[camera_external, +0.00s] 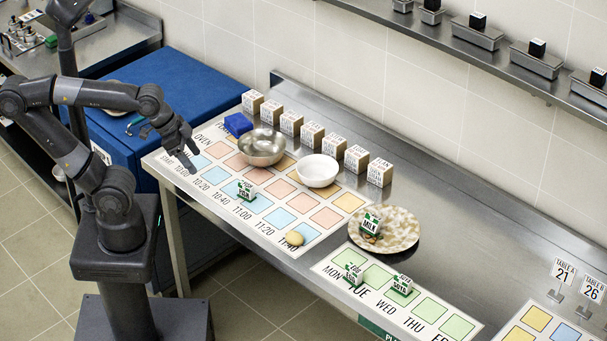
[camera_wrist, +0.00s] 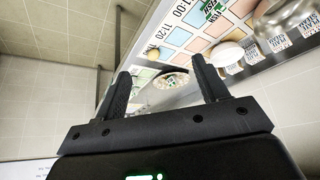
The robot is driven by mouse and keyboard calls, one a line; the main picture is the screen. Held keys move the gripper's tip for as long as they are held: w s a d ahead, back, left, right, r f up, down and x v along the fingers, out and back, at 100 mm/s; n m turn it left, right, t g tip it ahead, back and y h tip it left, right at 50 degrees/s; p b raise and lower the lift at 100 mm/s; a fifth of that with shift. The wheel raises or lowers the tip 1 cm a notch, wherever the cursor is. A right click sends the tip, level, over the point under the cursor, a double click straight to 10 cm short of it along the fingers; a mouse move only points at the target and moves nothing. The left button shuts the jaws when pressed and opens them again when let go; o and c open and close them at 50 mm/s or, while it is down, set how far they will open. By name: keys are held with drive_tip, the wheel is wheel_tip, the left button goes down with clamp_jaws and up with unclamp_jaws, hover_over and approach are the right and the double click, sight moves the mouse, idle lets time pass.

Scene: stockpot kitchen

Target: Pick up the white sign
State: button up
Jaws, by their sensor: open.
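Two small white signs stand at the far right of the counter in the external view: one reads 21 (camera_external: 562,271) and one reads 26 (camera_external: 592,289), each on a small metal holder. Small green-and-white labelled blocks also sit on the counter, including one reading MILK on a speckled plate (camera_external: 403,232). I cannot tell which of these the task's white sign is. My gripper (camera_external: 186,158) is open and empty at the counter's left end, far from the numbered signs. Its two fingers (camera_wrist: 160,72) stand apart in the wrist view, with nothing between them.
A metal bowl (camera_external: 262,147) and a white bowl (camera_external: 317,171) stand on the coloured time chart. Several lettered wooden blocks line the back. A potato-like item (camera_external: 294,238) lies near the front edge. A wall shelf (camera_external: 470,45) hangs above. The counter's back right is clear.

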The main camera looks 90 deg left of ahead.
drive_tip(key=shift+o, duration=0.4)
drive_tip(key=shift+w, duration=0.1)
drive_tip(key=w+r+n+g, duration=0.15)
drive_tip(key=w+r, duration=0.35)
drive_tip(key=w, duration=0.7)
drive_tip(key=n+g+y, duration=0.1)
drive_tip(key=n+g, duration=0.2)
drive_tip(key=n, duration=0.5)
hover_over(372, 217)
drive_tip(key=s+d, duration=0.2)
wheel_tip(372, 217, down, 15)
drive_tip(key=f, duration=0.3)
drive_tip(key=w+a+f, duration=0.1)
drive_tip(key=f, duration=0.1)
drive_tip(key=shift+f, duration=0.25)
drive_tip(key=shift+m, duration=0.25)
drive_tip(key=shift+w+a+f, duration=0.15)
drive_tip(key=shift+w+f, duration=0.05)
drive_tip(key=shift+f, duration=0.7)
drive_tip(key=shift+w+a+f, duration=0.15)
drive_tip(key=shift+a+f, duration=0.05)
drive_tip(key=shift+f, duration=0.65)
drive_tip(key=shift+w+a+f, duration=0.15)
drive_tip(key=shift+w+f, duration=0.05)
drive_tip(key=shift+f, duration=0.7)
drive_tip(key=c, duration=1.1)
drive_tip(key=shift+r, duration=0.1)
drive_tip(key=shift+c, duration=0.2)
